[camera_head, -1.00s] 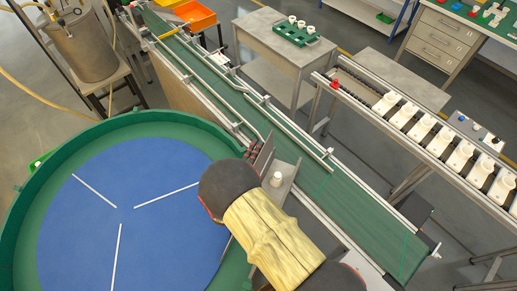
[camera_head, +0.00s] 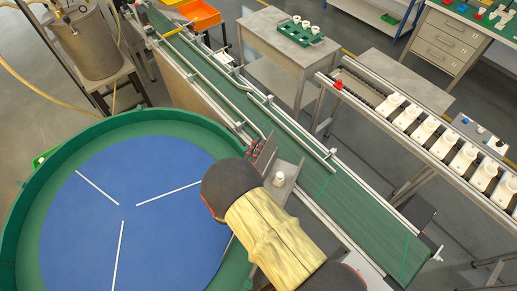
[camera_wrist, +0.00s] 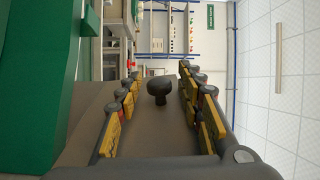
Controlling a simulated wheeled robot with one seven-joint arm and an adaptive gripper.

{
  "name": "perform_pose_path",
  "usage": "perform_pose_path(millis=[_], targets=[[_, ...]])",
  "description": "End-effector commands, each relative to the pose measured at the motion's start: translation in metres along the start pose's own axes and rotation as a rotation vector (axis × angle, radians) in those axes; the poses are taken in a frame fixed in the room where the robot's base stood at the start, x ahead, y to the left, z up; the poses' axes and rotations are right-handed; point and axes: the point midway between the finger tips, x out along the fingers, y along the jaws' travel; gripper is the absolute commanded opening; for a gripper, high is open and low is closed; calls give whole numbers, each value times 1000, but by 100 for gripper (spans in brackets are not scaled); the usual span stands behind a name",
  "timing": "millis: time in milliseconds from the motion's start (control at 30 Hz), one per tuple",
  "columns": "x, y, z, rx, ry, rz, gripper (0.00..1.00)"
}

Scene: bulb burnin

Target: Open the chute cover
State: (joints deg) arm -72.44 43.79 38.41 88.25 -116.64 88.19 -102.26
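In the wrist view my gripper (camera_wrist: 158,70) is open, with yellow-padded fingers on both sides. A dark rounded knob on a short stem (camera_wrist: 158,88) shows between the fingers, with visible space on each side; I cannot tell how deep between them it is. A flat grey-brown surface (camera_wrist: 155,142) lies below the knob; I cannot tell for sure whether it is the chute cover. In the head view a grey metal plate and bracket (camera_head: 264,157) stand at the conveyor's near edge, with a small white cylinder (camera_head: 279,179) on it.
A green-rimmed round table (camera_head: 20,230) with a blue top fills the left. The green conveyor (camera_head: 345,205) with metal rails runs diagonally past my arm. A rack of white holders (camera_head: 425,128) stands at the right. An orange bin (camera_head: 198,14) is at the far end.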

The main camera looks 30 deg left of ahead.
Motion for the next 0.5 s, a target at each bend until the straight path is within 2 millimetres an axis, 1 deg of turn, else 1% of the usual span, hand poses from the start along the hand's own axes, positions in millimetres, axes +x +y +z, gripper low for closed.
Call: perform_pose_path(millis=[67, 167, 500], targets=[[-1, 0, 0, 0, 0, 0, 38], [-7, 0, 0, -1, -1, 0, 38], [-59, 0, 1, -1, -3, 0, 38]])
